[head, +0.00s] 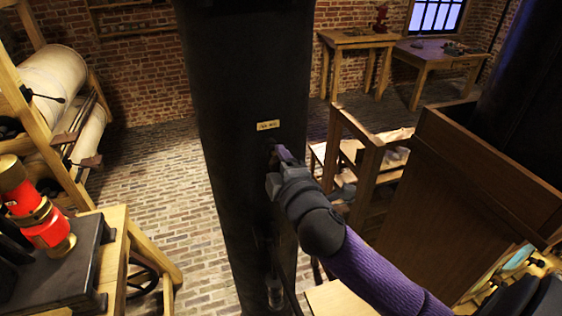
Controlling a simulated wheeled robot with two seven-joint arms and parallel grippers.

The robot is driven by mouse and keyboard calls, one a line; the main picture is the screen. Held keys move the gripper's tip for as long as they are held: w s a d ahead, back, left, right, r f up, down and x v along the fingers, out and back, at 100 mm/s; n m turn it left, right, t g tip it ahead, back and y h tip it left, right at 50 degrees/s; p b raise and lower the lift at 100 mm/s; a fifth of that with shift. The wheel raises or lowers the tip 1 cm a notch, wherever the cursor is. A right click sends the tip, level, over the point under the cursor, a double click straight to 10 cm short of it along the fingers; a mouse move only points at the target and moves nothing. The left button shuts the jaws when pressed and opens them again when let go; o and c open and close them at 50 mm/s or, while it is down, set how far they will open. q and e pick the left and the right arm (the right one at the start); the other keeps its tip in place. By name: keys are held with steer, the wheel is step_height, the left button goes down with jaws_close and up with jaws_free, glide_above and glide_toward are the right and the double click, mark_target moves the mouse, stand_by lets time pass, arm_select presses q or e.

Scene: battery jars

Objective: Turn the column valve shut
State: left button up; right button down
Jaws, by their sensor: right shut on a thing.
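The dark column (236,110) stands upright in the middle of the head view. A small brass label plate (268,125) is fixed on its face. My right arm, in a purple sleeve, reaches in from the lower right. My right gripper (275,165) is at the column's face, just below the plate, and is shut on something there. That is where the column valve appears to be, but the gripper and wrist hide most of it, so its handle's angle cannot be told. My left gripper is not in view.
A wooden bench with a red and brass device (40,215) is at the lower left, below a rack with large cream rolls (52,80). A tall wooden panel (455,205) stands close to the right of my right arm. Brick floor (160,190) is open left of the column.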

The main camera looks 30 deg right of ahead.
stand_by(0.3)
steer(key=shift+c, duration=0.7)
jaws_free()
steer(key=p+v, duration=0.1)
steer(key=v, duration=0.8)
steer(key=shift+s+p, duration=0.35)
steer(key=shift+s, duration=0.1)
